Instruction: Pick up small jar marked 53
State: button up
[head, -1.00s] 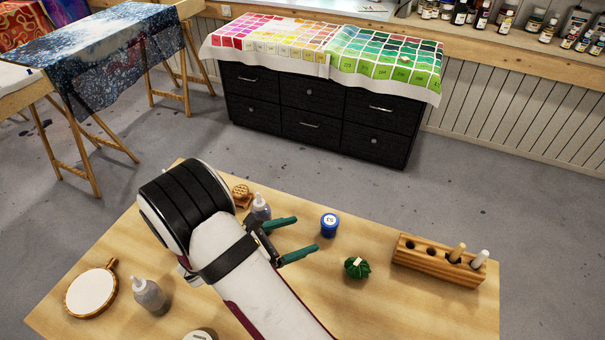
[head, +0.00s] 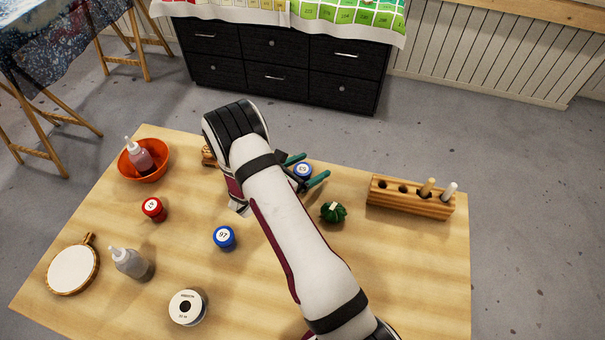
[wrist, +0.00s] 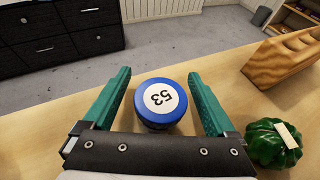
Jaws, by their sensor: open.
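The small blue jar marked 53 (wrist: 160,103) stands upright on the table, its white lid label facing up. It also shows in the head view (head: 303,170), partly hidden by my gripper. My gripper (head: 306,170) is open, with its green fingers on either side of the jar. In the wrist view the jar is between the two fingers (wrist: 160,92), with a gap visible on both sides. The fingers do not press on it.
A wooden rack (head: 411,197) with two pegs stands farther right. Another blue jar, marked 97 (head: 224,237), a red jar (head: 153,208), a bottle (head: 130,263) and an orange bowl (head: 143,173) are to the left.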

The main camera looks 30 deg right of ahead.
grip_shut()
dwell(0.3)
jog(key=shift+r, duration=0.1)
